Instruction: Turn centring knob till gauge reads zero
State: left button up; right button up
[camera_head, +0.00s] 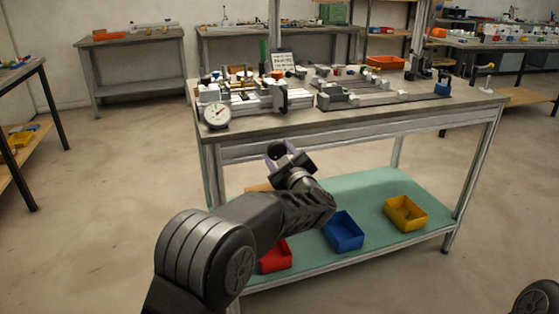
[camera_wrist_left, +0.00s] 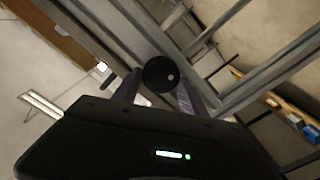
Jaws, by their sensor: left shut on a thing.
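My left gripper (camera_head: 277,155) is in front of the workbench's front edge in the head view. In the left wrist view its two fingers (camera_wrist_left: 158,88) are shut on a round black knob (camera_wrist_left: 161,73) with a small pale dot on its face. In the head view the knob is hard to make out against the dark gripper. The needle slants up and right; the scale is too small to read. My right gripper is out of view.
The workbench (camera_head: 400,116) carries metal fixtures, a clamp block (camera_head: 275,95) and a small sign (camera_head: 282,61). On its green lower shelf (camera_head: 375,190) stand a red bin (camera_head: 275,257), a blue bin (camera_head: 343,232) and a yellow bin (camera_head: 405,213).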

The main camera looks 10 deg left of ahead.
pick_arm(q)
jog(key=n+b, duration=0.2)
jog(key=n, duration=0.1)
jog(key=shift+f+n+b, duration=0.3)
jog(key=shift+f+b, duration=0.05)
jog(key=n+b, duration=0.2)
jog(key=n, duration=0.1)
jog(key=shift+b, duration=0.35)
jog(key=shift+s+n+b, duration=0.1)
jog(key=shift+n+b, duration=0.6)
jog(key=shift+n, duration=0.6)
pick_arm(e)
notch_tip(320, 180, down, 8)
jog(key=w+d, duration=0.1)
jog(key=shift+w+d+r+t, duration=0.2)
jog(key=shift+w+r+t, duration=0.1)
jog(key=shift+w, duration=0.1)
pick_arm(q)
jog(key=shift+r, duration=0.1)
jog(key=o, duration=1.3)
jog(key=shift+o, duration=0.2)
jog(key=p+v, duration=0.1)
jog(key=v, duration=0.6)
jog(key=shift+s+d, duration=0.2)
jog(key=shift+s, duration=0.15)
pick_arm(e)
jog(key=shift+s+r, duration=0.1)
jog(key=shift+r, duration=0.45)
